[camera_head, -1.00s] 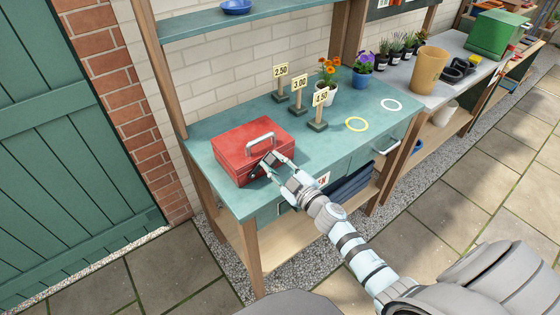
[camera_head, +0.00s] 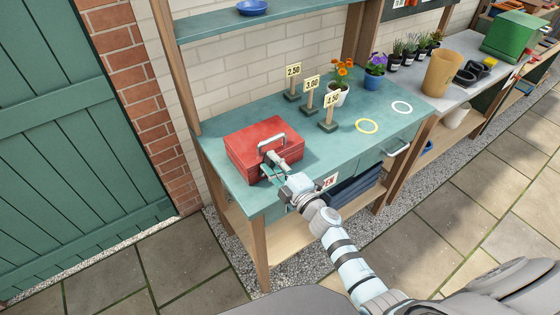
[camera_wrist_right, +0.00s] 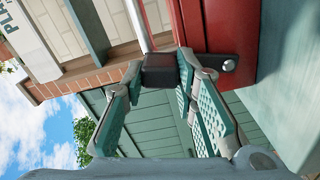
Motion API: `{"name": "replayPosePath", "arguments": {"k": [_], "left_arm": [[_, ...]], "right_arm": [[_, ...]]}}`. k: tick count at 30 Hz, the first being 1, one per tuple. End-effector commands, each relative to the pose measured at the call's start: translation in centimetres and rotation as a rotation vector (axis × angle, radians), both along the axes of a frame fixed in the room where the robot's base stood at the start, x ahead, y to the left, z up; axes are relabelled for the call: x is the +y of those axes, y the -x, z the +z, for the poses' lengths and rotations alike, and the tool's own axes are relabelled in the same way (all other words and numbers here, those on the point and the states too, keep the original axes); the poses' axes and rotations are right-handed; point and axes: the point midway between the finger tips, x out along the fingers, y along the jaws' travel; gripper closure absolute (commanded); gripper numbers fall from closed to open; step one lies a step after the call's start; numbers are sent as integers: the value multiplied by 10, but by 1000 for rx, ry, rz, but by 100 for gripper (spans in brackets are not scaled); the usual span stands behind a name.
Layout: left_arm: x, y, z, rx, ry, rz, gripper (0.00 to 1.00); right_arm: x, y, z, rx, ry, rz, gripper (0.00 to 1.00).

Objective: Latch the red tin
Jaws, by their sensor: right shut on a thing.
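The red tin (camera_head: 262,146) sits on the left part of the green bench with its lid down and its silver handle (camera_head: 272,140) upright. In the right wrist view, the tin's red side (camera_wrist_right: 200,25) carries a black latch plate (camera_wrist_right: 215,62) with a round rivet. My right gripper (camera_head: 268,170) is at the tin's front. In the right wrist view, the right gripper's fingertips (camera_wrist_right: 160,70) are shut on the dark block of the latch beside that plate. Whether the latch is fastened is not clear. My left gripper is not in view.
The green bench top (camera_head: 330,155) is clear right of the tin. Price signs (camera_head: 311,92), an orange-flowered pot (camera_head: 341,82) and a blue pot (camera_head: 374,70) stand at its back. White (camera_head: 401,107) and yellow (camera_head: 367,126) rings lie on it. A shelf (camera_head: 260,22) hangs above.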

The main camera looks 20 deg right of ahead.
Motion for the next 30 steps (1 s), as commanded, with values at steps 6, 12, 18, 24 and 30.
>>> {"name": "replayPosePath", "arguments": {"k": [6, 12, 18, 24, 30], "left_arm": [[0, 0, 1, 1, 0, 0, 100], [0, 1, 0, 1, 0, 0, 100], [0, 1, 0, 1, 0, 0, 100], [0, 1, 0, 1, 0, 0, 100], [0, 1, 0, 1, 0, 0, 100]], "right_arm": [[11, 3, 2, -33, 144, 1, 100], [17, 4, 2, -52, 230, -1, 100], [19, 4, 2, -61, 268, -1, 100], [19, 5, 2, -63, 278, -1, 100], [19, 5, 2, -63, 278, -1, 100]]}}
